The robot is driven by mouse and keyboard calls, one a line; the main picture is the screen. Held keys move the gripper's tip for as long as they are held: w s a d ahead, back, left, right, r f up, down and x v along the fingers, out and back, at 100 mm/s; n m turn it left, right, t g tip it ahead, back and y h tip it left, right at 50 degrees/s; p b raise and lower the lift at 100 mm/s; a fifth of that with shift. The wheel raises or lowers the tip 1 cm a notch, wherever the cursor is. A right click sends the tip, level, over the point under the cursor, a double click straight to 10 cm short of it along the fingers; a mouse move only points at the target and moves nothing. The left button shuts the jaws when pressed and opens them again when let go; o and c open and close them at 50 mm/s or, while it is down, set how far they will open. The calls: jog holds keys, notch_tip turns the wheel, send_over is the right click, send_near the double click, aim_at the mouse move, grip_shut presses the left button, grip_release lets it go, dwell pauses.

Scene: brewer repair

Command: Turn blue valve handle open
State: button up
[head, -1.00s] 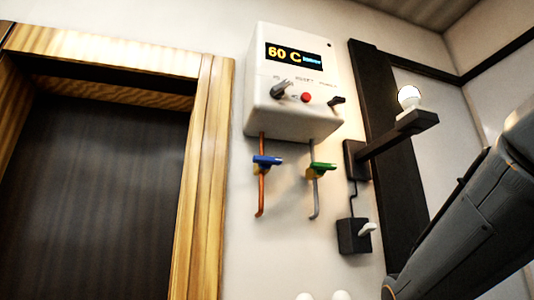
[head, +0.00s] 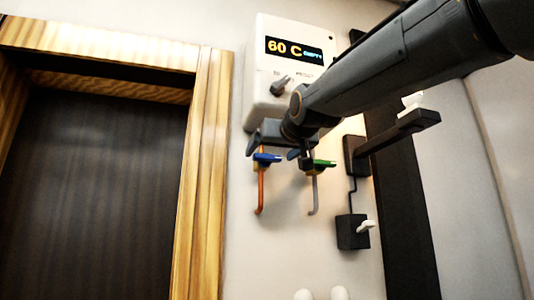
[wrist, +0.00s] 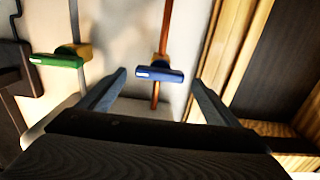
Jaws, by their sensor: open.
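The blue valve handle (head: 266,157) sits crosswise on the copper pipe (head: 261,190) below the white wall unit. In the wrist view the blue handle (wrist: 160,74) lies between and just beyond the fingertips, crosswise to the pipe (wrist: 165,40). My gripper (wrist: 158,78) is open with nothing between its fingers. In the head view my gripper (head: 277,146) is in front of the lower part of the unit, close to the handle. I cannot tell if the fingers touch it.
The green valve handle (head: 319,163) is close by on the grey pipe (head: 314,195). The white unit (head: 262,60) reads 60 C and is partly hidden by my arm. A black bracket (head: 400,132) and black switch box (head: 351,231) are to the right; a wooden door frame (head: 205,170) is left.

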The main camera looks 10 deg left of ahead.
aim_at(269, 156)
jog(key=shift+p+x, duration=0.85)
jog(key=shift+x, duration=1.3)
jog(key=c, duration=1.1)
